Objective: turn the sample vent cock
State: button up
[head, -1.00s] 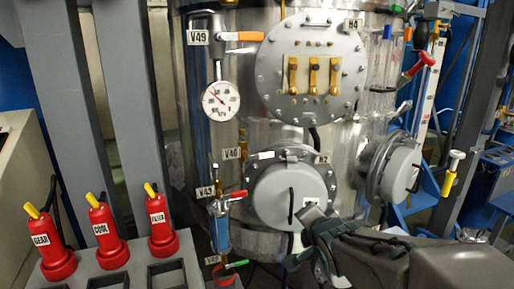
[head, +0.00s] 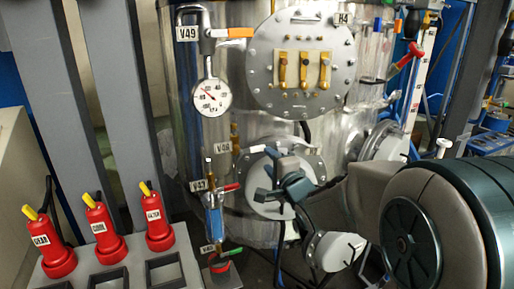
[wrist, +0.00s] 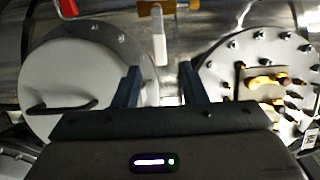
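Several labelled cocks sit on the steel vessel; no label readable here says sample vent. V46 is a brass cock with a white lever (head: 257,149). V47 has a red lever (head: 231,188) above a blue-bodied glass piece (head: 214,220). My gripper (head: 266,183) is in front of the round lower cover, right of V47 and below V46. In the wrist view my gripper (wrist: 161,84) is open and empty, its fingers apart, with the white lever (wrist: 159,46) ahead between them, not touched. The red lever (wrist: 67,8) shows at upper left.
A round dial gauge (head: 212,97) hangs below V49's orange lever (head: 236,33). A bolted flange H4 (head: 262,70) carries brass cocks. Red plug-like items (head: 106,232) stand in a grey rack at lower left. A side port cover (head: 392,147) is at right.

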aim_at(259, 149)
jog(key=p+x, duration=0.1)
jog(key=x, duration=0.7)
jog(key=shift+w+p, duration=0.25)
jog(key=shift+p, duration=0.1)
grip_shut()
